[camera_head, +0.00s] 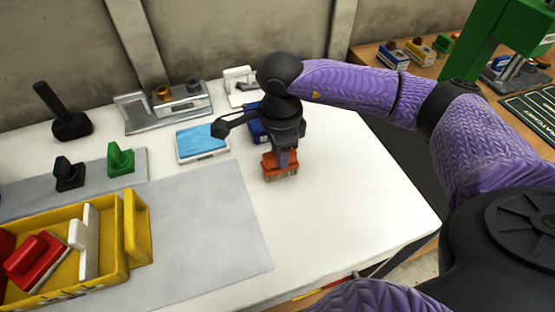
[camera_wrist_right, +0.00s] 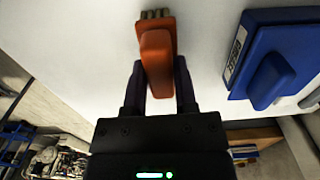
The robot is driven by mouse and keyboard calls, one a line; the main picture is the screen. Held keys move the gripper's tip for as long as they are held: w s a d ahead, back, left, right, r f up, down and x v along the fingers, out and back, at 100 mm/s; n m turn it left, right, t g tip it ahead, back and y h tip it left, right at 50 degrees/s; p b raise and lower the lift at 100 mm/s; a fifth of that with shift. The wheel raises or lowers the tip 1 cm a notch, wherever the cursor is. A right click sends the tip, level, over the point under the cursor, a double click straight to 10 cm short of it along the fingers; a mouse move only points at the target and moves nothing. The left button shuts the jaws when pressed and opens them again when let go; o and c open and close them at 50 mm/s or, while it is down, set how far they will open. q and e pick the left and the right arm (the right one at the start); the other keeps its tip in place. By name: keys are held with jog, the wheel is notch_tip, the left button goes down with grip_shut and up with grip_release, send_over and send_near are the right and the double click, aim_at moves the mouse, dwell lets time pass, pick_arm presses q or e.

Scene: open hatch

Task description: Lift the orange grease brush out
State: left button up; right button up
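The orange grease brush (camera_head: 275,165) is on or just above the white table, right of the middle, with its bristles pointing down. Whether the bristles touch the table cannot be told. My right gripper (camera_head: 285,150) comes down on it from above. My left gripper is not in view.
A blue brush-like tool (camera_wrist_right: 270,65) lies close beside the orange brush. A light-blue pad (camera_head: 202,140) is left of it. A yellow crate (camera_head: 125,235) holds a red and a white tool. Green (camera_head: 120,158) and black (camera_head: 68,172) tools stand behind the crate. The table's front right is bare.

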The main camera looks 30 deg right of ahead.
grip_shut()
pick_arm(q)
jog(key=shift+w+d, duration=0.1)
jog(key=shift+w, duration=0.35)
pick_arm(e)
jog(key=shift+r, duration=0.1)
jog(key=shift+r, duration=0.25)
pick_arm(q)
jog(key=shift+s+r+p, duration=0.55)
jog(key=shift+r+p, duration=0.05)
pick_arm(e)
jog(key=shift+r, duration=0.5)
jog(key=shift+r+p, duration=0.75)
jog(key=shift+r, duration=0.2)
jog(key=shift+r+p, duration=0.55)
jog(key=shift+r, duration=0.25)
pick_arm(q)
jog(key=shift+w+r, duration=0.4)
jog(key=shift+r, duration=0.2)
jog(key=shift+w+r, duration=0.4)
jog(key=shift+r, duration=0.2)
pick_arm(e)
jog(key=shift+f, duration=0.1)
